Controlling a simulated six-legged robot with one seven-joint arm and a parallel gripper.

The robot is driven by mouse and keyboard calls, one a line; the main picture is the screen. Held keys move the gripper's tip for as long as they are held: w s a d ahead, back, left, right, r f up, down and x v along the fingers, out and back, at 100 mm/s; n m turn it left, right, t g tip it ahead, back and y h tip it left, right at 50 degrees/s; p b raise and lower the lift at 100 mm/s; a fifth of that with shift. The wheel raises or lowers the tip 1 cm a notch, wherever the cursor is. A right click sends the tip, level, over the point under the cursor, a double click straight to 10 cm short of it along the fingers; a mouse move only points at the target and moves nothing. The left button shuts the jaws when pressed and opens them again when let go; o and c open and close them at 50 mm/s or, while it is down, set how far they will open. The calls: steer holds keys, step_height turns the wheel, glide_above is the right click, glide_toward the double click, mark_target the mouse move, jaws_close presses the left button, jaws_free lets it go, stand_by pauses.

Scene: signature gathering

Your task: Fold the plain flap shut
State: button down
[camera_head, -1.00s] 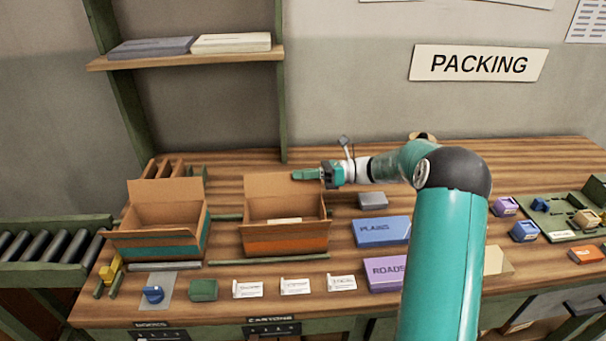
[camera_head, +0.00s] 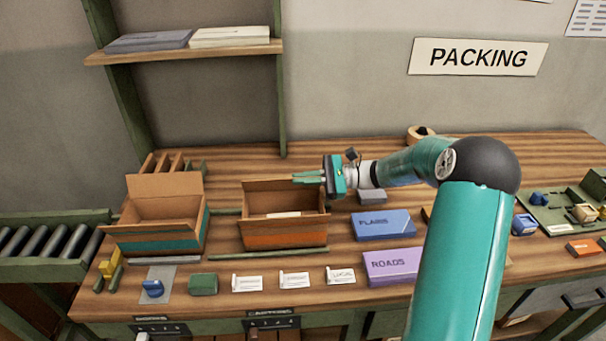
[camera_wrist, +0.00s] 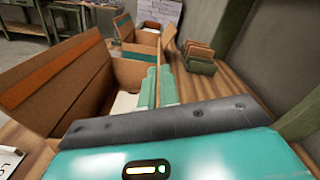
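The carton with the orange band (camera_head: 285,234) stands open on the bench, with a pale item (camera_head: 283,214) inside. Its plain rear flap (camera_head: 265,184) shows as a low brown strip along the back edge. My gripper (camera_head: 307,178) is above the carton's back right corner, fingers pointing left by that flap. In the wrist view the two teal fingers (camera_wrist: 158,87) lie close together over the carton's rear side. Whether they touch or hold the flap is unclear. The carton's orange-striped panel (camera_wrist: 50,75) shows at left there.
A teal-banded carton (camera_head: 160,240) stands open to the left with its rear flap up. Labels, a green block (camera_head: 203,283), a blue PLAINS box (camera_head: 384,226) and a purple ROADS box (camera_head: 392,265) lie in front and right. A wooden rack (camera_wrist: 199,58) stands behind.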

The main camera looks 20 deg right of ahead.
steer(key=n, duration=0.1)
steer(key=s+f+n, duration=0.1)
steer(key=n, duration=0.2)
steer(key=shift+s+a+f, duration=0.15)
steer(key=shift+s+f, duration=0.05)
steer(key=shift+s, duration=0.2)
steer(key=shift+s+a+f+n, duration=0.15)
steer(key=shift+f+n, duration=0.1)
steer(key=shift+n, duration=0.5)
steer(key=shift+s+d+f+n, duration=0.1)
steer(key=shift+s+f+n, duration=0.15)
steer(key=shift+n, duration=0.55)
steer(key=shift+s+a+f+n, duration=0.1)
steer(key=shift+f+n, duration=0.2)
steer(key=shift+n, duration=0.45)
steer(key=c, duration=1.6)
jaws_free()
steer(key=shift+c, duration=0.2)
steer(key=shift+s+f, duration=0.1)
